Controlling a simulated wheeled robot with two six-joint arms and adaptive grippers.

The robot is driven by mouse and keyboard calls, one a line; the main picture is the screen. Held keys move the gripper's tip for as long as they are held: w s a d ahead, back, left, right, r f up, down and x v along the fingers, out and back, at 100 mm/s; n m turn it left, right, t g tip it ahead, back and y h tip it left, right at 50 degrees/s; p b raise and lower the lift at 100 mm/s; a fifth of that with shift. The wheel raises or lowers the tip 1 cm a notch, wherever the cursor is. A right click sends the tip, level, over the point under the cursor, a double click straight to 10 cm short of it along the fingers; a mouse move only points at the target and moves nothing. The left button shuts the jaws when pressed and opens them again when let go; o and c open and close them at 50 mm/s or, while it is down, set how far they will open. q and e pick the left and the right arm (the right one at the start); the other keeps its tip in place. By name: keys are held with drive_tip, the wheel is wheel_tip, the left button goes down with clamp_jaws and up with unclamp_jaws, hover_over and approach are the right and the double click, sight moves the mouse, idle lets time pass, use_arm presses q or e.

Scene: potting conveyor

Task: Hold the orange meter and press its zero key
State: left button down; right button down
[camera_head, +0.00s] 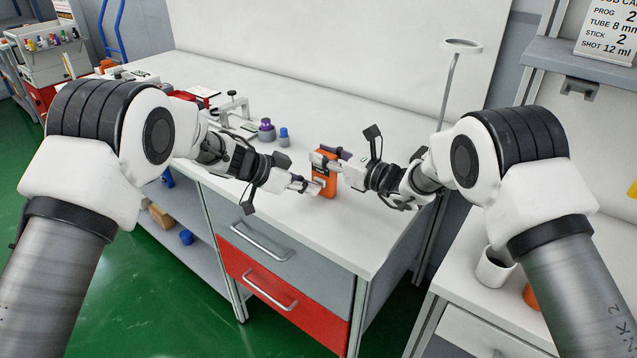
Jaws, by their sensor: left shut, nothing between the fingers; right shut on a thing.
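The orange meter (325,181) is a small upright block above the white bench top, near its front right corner. My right gripper (322,162) comes in from the right and is shut on the meter's upper part. My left gripper (312,189) comes in from the left, shut and empty, with its fingertips at the meter's lower left side. I cannot tell whether the fingertips touch the meter. The zero key is too small to make out, and the fingers cover part of the meter.
A purple-topped bottle (266,130) and a blue-capped bottle (284,137) stand behind my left gripper. A grey clamp fixture (235,108) stands further left. A ring stand (452,85) rises at the back right. The bench's front (350,235) is clear.

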use_arm(q)
drive_tip(key=shift+w+d, duration=0.2)
drive_tip(key=shift+w, duration=0.1)
idle(0.5)
drive_tip(key=shift+s+a, duration=0.5)
drive_tip(key=shift+s, duration=0.2)
drive_tip(key=shift+s+a, duration=0.75)
drive_tip(key=shift+s, duration=0.25)
drive_tip(key=shift+s+a, duration=0.7)
drive_tip(key=shift+s, duration=0.3)
use_arm(e)
drive_tip(key=c, duration=0.8)
unclamp_jaws()
drive_tip(key=shift+o, duration=0.2)
